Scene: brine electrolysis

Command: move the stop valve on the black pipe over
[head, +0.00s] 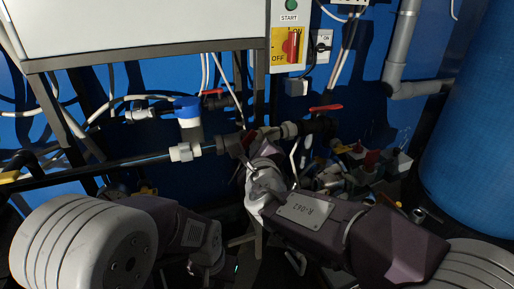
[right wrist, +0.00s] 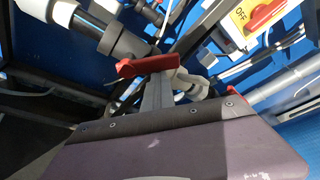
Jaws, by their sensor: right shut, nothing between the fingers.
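The black pipe (head: 120,163) runs across the left and middle of the head view into white fittings. A stop valve with a red handle (head: 249,137) sits at its right end, partly hidden by my right gripper (head: 247,158). In the right wrist view the red handle (right wrist: 148,66) lies across the tips of my right gripper (right wrist: 158,82). That gripper is shut with nothing between its fingers; its tips are at the handle, but I cannot tell if they touch. My left gripper (head: 206,262) hangs low and dark at the bottom; its fingers are unclear.
Another red-handled valve (head: 325,108) is to the right, and a blue-topped fitting (head: 187,108) stands above the pipe. A white cabinet (head: 140,25) and switch panel (head: 288,40) are above. A large blue tank (head: 470,130) bounds the right; several small valves crowd beside it.

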